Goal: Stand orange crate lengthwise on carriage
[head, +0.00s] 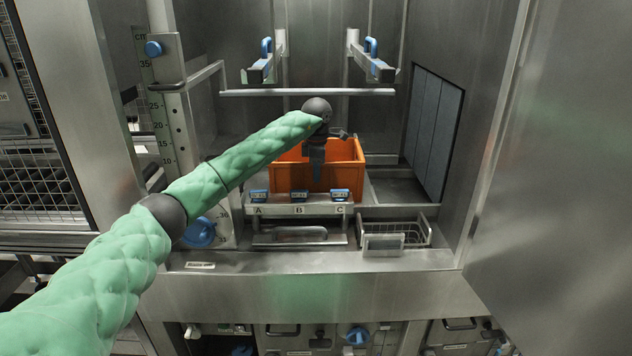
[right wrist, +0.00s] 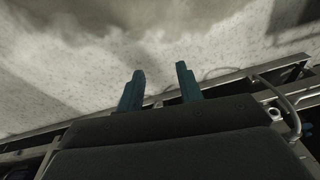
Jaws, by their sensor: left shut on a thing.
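The orange crate (head: 347,177) stands upright inside the steel chamber in the head view, open side up. It rests at or just behind the metal carriage (head: 300,209) marked A, B and C; its underside is hidden. My left gripper (head: 316,178) reaches in from the left over the crate and is shut on its near wall; the fingertips are hard to make out. My right gripper (right wrist: 160,88) shows in the right wrist view with its two blue fingers apart and nothing between them.
Two blue-handled brackets (head: 259,70) (head: 374,65) and a horizontal bar (head: 306,92) are above the crate. A wire basket (head: 398,236) is at front right. Steel walls close in both sides. A height scale (head: 157,110) stands at left.

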